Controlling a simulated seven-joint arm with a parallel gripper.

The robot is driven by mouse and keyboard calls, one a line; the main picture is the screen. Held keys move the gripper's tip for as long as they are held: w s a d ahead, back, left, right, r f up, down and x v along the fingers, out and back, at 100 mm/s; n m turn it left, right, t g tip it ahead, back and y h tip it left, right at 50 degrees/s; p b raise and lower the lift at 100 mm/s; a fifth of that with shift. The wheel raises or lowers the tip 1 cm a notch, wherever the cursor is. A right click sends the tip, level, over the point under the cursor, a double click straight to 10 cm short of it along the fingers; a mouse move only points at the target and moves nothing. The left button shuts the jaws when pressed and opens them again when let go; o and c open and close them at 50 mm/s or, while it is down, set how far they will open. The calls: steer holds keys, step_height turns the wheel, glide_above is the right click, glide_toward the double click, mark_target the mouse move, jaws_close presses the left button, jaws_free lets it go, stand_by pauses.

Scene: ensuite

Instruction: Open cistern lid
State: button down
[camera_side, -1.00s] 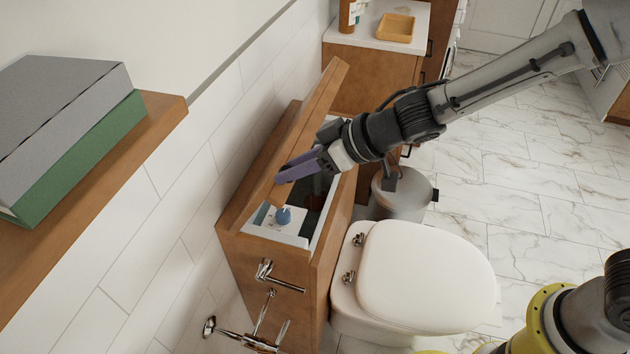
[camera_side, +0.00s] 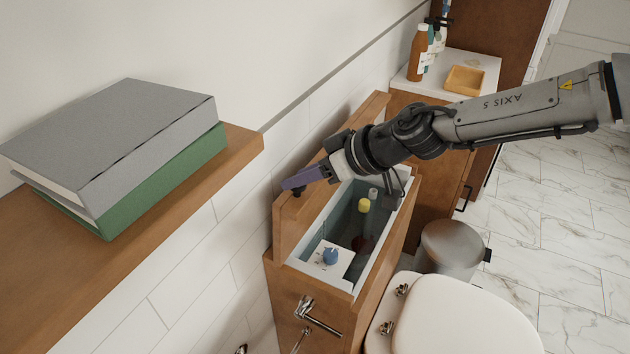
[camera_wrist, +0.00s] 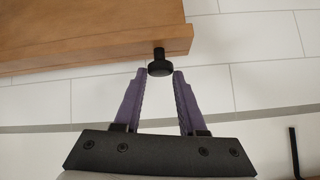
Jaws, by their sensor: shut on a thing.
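The wooden cistern lid (camera_side: 288,232) stands raised, close to upright, along the wall side of the cistern (camera_side: 380,285). It also shows in the wrist view (camera_wrist: 90,38), with a black knob (camera_wrist: 160,68) on its edge. My gripper (camera_side: 291,187) has purple fingers and is at the lid's near upper part. In the wrist view my gripper (camera_wrist: 160,71) has its fingertips on either side of the knob, shut on it. The open cistern shows a white inner tank with a blue knob (camera_side: 330,256) and a yellow part (camera_side: 364,205). My arm hides some of the lid.
Grey and green books (camera_side: 130,150) lie on a wooden shelf (camera_side: 235,160) at left. The toilet (camera_side: 460,320) stands right of the cistern. A metal bin (camera_side: 450,247) and a counter with bottles (camera_side: 418,52) and a tray (camera_side: 465,80) are beyond.

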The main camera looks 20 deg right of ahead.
steer(key=shift+w+a+r, duration=0.3)
steer(key=shift+a+r, duration=0.2)
steer(key=shift+a, duration=0.15)
steer(key=c, duration=0.7)
jaws_free()
steer(key=shift+o, duration=1)
steer(key=shift+d+f, duration=0.1)
steer(key=shift+f, duration=0.1)
steer(key=shift+w, duration=0.1)
steer(key=shift+d, duration=0.1)
steer(key=v, duration=1.3)
steer(key=shift+s+d+r, duration=0.2)
steer(key=shift+s, duration=0.1)
